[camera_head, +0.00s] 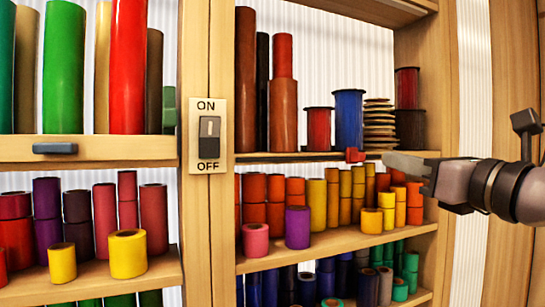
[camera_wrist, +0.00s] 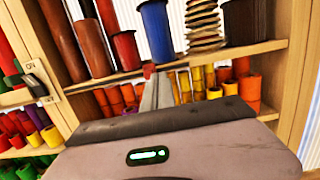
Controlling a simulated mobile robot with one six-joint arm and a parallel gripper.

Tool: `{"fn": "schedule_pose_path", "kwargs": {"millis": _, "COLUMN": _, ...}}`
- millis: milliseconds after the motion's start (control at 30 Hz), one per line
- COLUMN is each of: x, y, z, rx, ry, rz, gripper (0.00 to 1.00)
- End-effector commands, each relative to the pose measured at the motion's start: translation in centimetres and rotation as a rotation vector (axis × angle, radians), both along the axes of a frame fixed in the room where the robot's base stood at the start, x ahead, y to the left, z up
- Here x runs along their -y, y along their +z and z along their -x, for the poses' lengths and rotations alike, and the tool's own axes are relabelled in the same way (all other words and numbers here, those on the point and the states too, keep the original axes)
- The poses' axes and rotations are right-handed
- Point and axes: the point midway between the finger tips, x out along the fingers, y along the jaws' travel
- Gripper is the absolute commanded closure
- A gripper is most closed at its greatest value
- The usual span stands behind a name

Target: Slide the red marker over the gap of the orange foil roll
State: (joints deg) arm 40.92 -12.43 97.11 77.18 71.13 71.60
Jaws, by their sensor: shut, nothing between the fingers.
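The red marker (camera_head: 355,155) is a small block on the front edge of the right bay's upper shelf, left of my gripper. My gripper (camera_head: 388,159) reaches in from the right along that edge, shut and empty, its tip a short way right of the marker in the head view. Several orange rolls (camera_head: 254,188) stand on the shelf below; I cannot tell which gap belongs to the orange foil roll.
Tall rolls, a blue spool (camera_head: 348,118) and a stack of thin discs (camera_head: 379,124) stand on the upper shelf (camera_head: 285,157). A purple roll (camera_head: 298,228) stands in front below. A switch plate (camera_head: 208,136) is on the wooden post. A dark marker (camera_head: 55,148) is on the left shelf edge.

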Motion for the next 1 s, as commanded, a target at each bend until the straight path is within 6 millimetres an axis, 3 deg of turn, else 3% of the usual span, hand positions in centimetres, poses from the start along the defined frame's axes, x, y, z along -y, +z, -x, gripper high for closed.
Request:
{"fn": "schedule_pose_path", "kwargs": {"millis": 267, "x": 0.1, "y": 0.0, "z": 0.1, "rx": 0.0, "ry": -0.001, "rz": 0.0, "gripper": 1.0}}
{"fn": "schedule_pose_path", "kwargs": {"millis": 700, "x": 1.6, "y": -0.8, "z": 4.2, "rx": 0.001, "ry": -0.002, "rz": 0.0, "gripper": 1.0}}
{"fn": "schedule_pose_path", "kwargs": {"millis": 1000, "x": 1.7, "y": -0.7, "z": 4.7, "rx": 0.0, "ry": 0.0, "rz": 0.0, "gripper": 1.0}}
